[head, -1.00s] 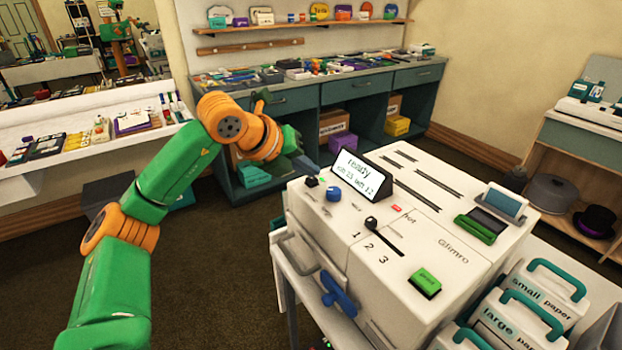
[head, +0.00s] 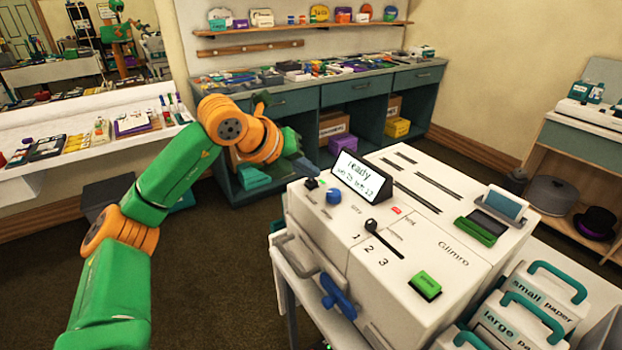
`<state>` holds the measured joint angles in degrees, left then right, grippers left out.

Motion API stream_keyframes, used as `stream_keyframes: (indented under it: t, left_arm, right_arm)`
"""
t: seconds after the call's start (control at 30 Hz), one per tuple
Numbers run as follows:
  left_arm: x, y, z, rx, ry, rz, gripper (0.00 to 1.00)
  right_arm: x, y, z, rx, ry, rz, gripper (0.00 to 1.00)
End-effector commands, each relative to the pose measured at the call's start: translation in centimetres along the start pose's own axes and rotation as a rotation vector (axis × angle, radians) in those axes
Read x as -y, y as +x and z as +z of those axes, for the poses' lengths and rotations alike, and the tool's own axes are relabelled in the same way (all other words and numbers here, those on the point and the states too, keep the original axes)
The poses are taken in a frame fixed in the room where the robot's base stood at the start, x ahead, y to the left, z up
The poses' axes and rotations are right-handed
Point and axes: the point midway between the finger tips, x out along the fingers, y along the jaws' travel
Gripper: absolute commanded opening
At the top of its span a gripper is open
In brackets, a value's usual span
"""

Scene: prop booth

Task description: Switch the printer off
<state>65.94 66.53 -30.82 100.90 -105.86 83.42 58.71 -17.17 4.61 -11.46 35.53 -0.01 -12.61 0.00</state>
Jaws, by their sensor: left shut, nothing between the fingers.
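The white printer (head: 450,222) stands on a cart at the right. Its tilted display (head: 358,177) is lit and reads "ready" on its top line; the smaller line is hard to read. My left gripper (head: 306,168) is shut and empty, just behind and above that black control. I cannot tell whether it touches it. My right gripper is not in view.
The printer top also carries a black lever (head: 371,226) by the numbers 1, 2, 3 and a green button (head: 426,284). A blue handle (head: 338,297) sticks out of its front. Paper boxes (head: 540,296) stand at the right. A teal workbench (head: 290,104) is behind.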

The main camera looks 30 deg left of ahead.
Motion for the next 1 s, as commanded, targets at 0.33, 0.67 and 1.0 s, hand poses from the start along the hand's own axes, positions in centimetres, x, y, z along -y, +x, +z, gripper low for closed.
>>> stream_keyframes:
  t: [0.33, 0.67, 1.0]
  left_arm:
    - [0.0, 0.0, 0.0, 0.0, 0.0, 0.0, 0.0]
    - [-0.37, 0.5, -0.37, 0.0, 0.0, 0.0, 0.0]
    - [-0.49, 0.67, -0.55, -0.003, 0.0, 0.002, 0.0]
  right_arm:
    - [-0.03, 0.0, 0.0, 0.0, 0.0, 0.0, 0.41]
    - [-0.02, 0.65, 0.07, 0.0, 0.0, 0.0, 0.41]
    - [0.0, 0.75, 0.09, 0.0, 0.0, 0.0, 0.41]
